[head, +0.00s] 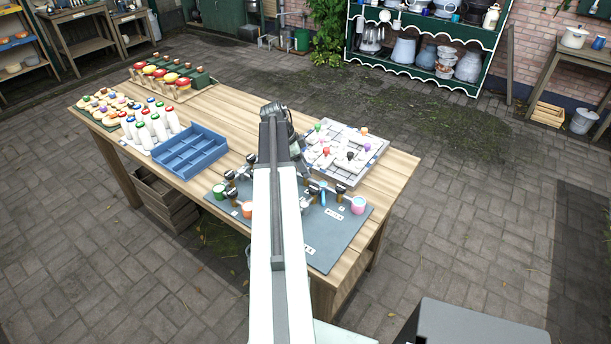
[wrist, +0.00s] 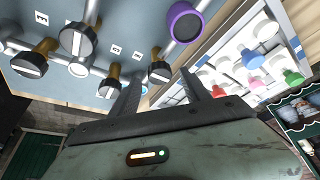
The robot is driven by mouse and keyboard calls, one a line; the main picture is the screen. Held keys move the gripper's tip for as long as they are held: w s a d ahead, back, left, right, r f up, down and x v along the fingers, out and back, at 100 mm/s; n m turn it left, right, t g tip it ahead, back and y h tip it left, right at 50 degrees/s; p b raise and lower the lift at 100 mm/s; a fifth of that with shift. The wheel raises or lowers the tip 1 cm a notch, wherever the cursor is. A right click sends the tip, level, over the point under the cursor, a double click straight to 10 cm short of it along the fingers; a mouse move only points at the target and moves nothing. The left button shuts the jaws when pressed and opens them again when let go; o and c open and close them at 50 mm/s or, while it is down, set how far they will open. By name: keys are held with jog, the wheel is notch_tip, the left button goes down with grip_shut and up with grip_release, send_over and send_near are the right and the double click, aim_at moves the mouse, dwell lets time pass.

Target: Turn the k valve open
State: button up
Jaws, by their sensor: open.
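Several valves with black knobs, white bars and brass stems stand on a grey board (head: 345,238). In the wrist view they include a left valve (wrist: 32,61), an upper valve (wrist: 78,41), a lower valve (wrist: 109,88) and a right valve (wrist: 160,72). Small white labels lie on the board, but the letters are too small to read, so I cannot tell which valve is k. My gripper (wrist: 160,92) is open and empty. Its fingers point toward the board, with the right valve showing between their tips; contact cannot be told. In the head view my arm hides part of the valves.
A purple cup (wrist: 186,22) is close above the right valve in the wrist view. A light tray (head: 345,152) with coloured knobs lies behind the board. A blue divided tray (head: 190,152), white bottles (head: 150,124) and red-and-yellow items (head: 165,78) stand left on the wooden table (head: 232,113).

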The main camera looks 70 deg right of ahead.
jog(key=shift+x, duration=0.8)
jog(key=shift+r, duration=0.1)
